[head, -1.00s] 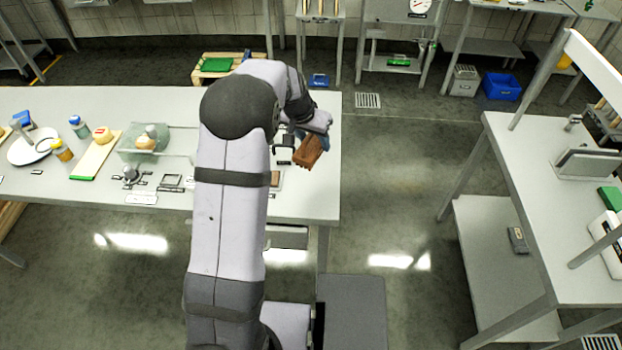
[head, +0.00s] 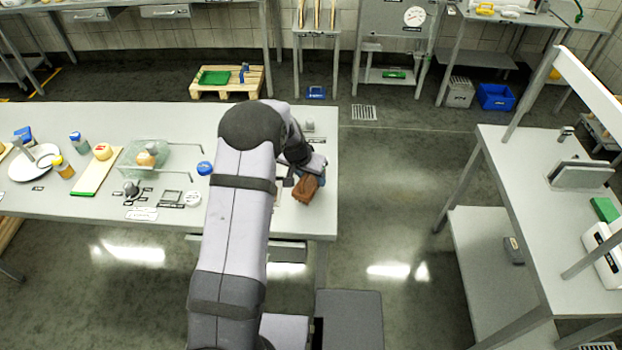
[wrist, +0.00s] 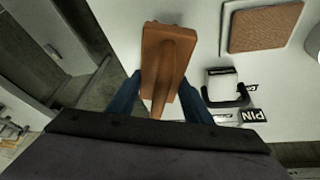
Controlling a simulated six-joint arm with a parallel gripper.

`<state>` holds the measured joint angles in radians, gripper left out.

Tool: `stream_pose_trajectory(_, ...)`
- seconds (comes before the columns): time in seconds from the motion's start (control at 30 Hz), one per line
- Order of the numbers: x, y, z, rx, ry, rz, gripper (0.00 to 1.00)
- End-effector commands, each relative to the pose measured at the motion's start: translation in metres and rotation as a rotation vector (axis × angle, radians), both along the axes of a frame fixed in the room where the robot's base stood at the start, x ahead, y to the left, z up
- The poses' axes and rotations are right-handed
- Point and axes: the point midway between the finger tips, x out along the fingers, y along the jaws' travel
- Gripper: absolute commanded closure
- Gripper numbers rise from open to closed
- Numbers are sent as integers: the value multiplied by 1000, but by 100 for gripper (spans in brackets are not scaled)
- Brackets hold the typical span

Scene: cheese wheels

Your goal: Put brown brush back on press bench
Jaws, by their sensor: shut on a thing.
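The brown brush (head: 306,189) is at the right end of the long grey table on the left, in the head view. It also shows in the wrist view (wrist: 166,62), between the two blue fingers of my gripper (wrist: 160,100). My gripper (head: 303,172) is shut on the brush. In the wrist view the brush is over the pale tabletop near its edge; I cannot tell whether it touches the surface. No label in view tells me which table is the press bench.
In the wrist view a brown square pad (wrist: 264,26) and a small white-and-black item (wrist: 224,86) lie right of the brush. A glass tray (head: 172,163) and a cutting board (head: 97,172) stand further left. Another grey table (head: 520,220) is at the right, across open floor.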

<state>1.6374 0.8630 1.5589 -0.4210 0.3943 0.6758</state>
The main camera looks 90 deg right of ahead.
Motion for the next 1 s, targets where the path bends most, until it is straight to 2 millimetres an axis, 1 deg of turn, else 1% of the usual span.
stream_pose_trajectory(0.1, 0, -1, -11, -1, 1, 1, 76)
stream_pose_trajectory(0.2, 0, -1, -17, -2, 0, 0, 76)
stream_pose_trajectory(0.47, 0, -1, -18, -3, 0, 1, 76)
stream_pose_trajectory(0.6, 0, -1, -21, -2, 0, 0, 76)
stream_pose_trajectory(0.63, 0, 0, -21, -1, 0, 0, 52)
stream_pose_trajectory(0.67, 0, 0, -20, -1, 0, 0, 45)
stream_pose_trajectory(0.7, 0, 0, -20, -1, 0, 0, 36)
stream_pose_trajectory(1.0, 0, 0, -20, -1, 0, 0, 36)
